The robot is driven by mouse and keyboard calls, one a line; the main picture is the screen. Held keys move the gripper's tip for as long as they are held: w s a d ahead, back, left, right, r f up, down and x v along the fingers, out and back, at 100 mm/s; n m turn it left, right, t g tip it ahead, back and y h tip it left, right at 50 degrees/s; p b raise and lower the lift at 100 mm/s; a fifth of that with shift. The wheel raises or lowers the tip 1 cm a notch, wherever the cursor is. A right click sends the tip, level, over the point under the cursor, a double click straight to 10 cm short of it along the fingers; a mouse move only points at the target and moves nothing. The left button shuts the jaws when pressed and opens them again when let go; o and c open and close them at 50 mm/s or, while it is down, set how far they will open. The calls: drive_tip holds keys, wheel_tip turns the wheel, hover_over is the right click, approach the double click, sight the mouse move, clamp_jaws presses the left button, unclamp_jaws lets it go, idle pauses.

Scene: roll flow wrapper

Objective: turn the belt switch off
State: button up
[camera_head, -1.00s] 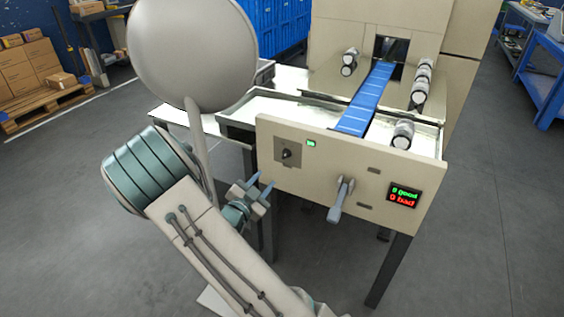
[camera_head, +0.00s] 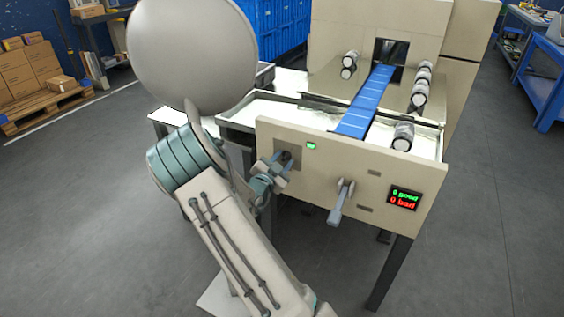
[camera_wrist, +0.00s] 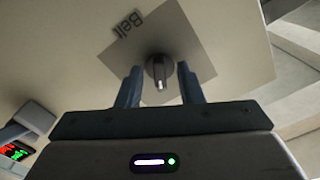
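The belt switch (camera_wrist: 159,72) is a dark rotary knob with a light pointer mark, on a grey square plate (camera_wrist: 196,58) labelled "Belt" in the wrist view. In the head view the plate (camera_head: 279,158) sits at the left of the beige front panel, with the knob mostly behind my gripper. My gripper (camera_wrist: 158,80) is open, with one finger on each side of the knob and visible gaps to it. In the head view my gripper (camera_head: 274,163) is right in front of the plate. A green light (camera_head: 311,146) is lit beside the plate.
A grey lever handle (camera_head: 341,201) sticks out of the panel to the right. A display (camera_head: 404,197) with green and red text is further right. The blue belt (camera_head: 367,98) runs above and behind the panel, with several rollers beside it.

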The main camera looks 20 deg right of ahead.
clamp_jaws()
drive_tip(key=shift+n, duration=0.4)
drive_tip(key=n+p, duration=0.1)
drive_tip(key=n, duration=0.4)
drive_tip(key=shift+n, duration=0.4)
drive_tip(key=n+p, duration=0.2)
drive_tip(key=n, duration=0.3)
drive_tip(key=shift+n, duration=0.3)
unclamp_jaws()
drive_tip(key=shift+a, duration=0.1)
